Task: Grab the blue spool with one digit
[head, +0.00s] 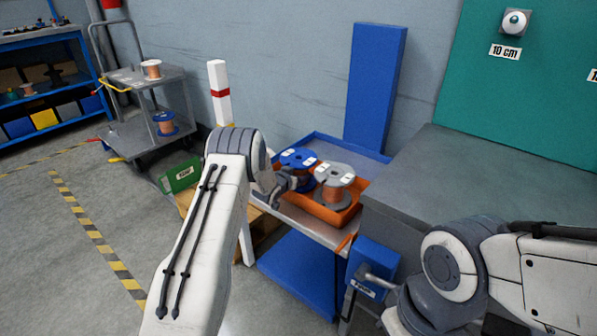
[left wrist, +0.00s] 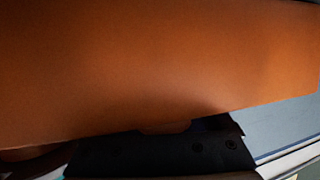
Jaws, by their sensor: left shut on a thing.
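The blue spool (head: 297,158), with white labels on its top flange, stands in the orange tray (head: 352,217), at its left end. The grey spool (head: 335,172) with copper winding is just right of it. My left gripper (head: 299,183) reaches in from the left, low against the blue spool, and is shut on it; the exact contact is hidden. In the left wrist view a plain orange surface (left wrist: 160,60) fills most of the picture, above the dark gripper body (left wrist: 160,155). My right arm is at the lower right; its gripper is not clearly seen.
A blue tray rim (head: 322,138) lies behind the spools. A grey cabinet (head: 490,180) stands close on the right. A red-banded white post (head: 219,92) is left of the table. A grey cart (head: 145,100) with other spools stands farther left.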

